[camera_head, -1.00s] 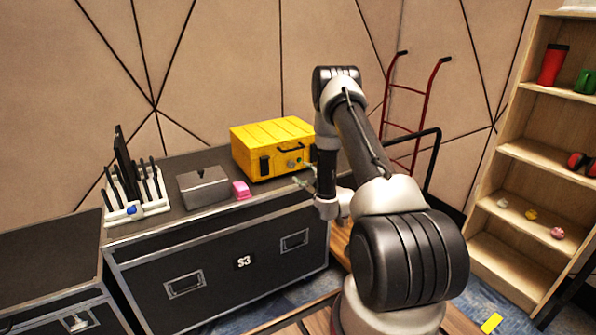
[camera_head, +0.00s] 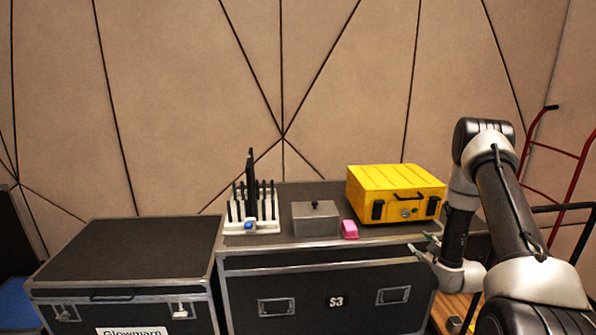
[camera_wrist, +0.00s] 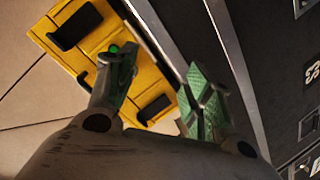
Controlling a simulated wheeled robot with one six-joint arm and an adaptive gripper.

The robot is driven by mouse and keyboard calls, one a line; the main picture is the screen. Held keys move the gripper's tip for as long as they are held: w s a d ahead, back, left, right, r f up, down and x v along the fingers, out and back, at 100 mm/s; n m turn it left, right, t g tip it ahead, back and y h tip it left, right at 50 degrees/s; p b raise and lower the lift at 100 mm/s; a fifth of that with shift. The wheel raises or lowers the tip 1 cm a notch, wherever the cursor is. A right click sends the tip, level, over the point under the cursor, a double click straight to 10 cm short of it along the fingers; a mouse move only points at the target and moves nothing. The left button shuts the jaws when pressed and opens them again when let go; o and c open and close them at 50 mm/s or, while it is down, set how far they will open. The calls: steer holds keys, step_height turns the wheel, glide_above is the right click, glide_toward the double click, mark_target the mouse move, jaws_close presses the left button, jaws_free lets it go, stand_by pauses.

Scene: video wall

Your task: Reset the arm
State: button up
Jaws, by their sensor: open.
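My arm stands at the right of the head view, with my gripper (camera_head: 424,247) at its lower end, in front of the right part of the black case marked S3 (camera_head: 335,283). In the wrist view my gripper (camera_wrist: 160,95) shows two green-padded fingers spread apart with nothing between them. The yellow case (camera_head: 396,194) sits shut on top of the black case, behind and above my gripper. It also shows beyond the fingers in the wrist view (camera_wrist: 95,38).
A lower black case (camera_head: 130,250) stands at left. A red hand truck (camera_head: 560,165) leans at right.

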steer(key=s+f+m+g, duration=0.3)
steer(key=s+f+g, duration=0.35)
steer(key=f, duration=0.25)
steer(key=s+r+m+g+h, duration=0.1)
steer(key=s+r+m+g, duration=0.2)
steer(key=s, duration=0.5)
steer(key=s+a+r, duration=0.4)
steer(key=s+r, duration=0.4)
steer(key=r, duration=0.6)
steer(key=s+a+r+m, duration=0.1)
steer(key=s+a+r, duration=0.4)
steer(key=r, duration=0.9)
steer(key=s+a+r+m+g, duration=0.1)
steer(key=s+a+r, duration=0.4)
steer(key=s+r, duration=0.7)
step_height(320, 180, up, 3)
steer(key=shift+r, duration=0.1)
steer(key=shift+o, duration=0.5)
